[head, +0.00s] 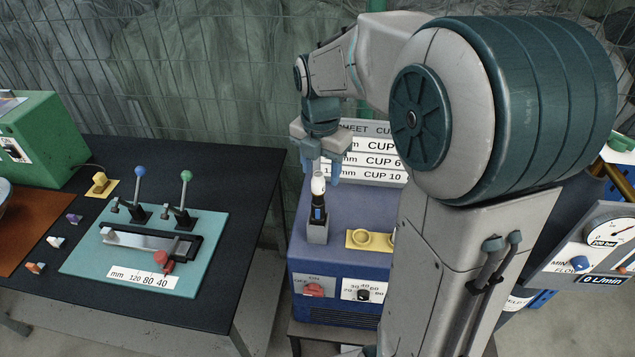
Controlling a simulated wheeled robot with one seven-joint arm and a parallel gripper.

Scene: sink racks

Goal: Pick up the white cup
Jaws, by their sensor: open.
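No ordinary drinking cup shows clearly in the head view. A small white rounded piece (318,185) sits on top of a black upright tool (318,208) in a grey block holder on the blue box. I cannot tell whether this piece is the white cup. My gripper (322,172) points down over the tool, open, with its fingertips close to the white top. I cannot tell whether they touch it. A yellow holder (352,240) with round places stands right of the tool, and my arm hides its right end.
The blue box (300,250) has a red switch and a dial on its front. A sign board (375,145) with cup sizes stands behind it. Left, a dark table (215,165) bears a teal lever plate (85,255) and a green machine (45,135). A gauge panel (590,250) is at right.

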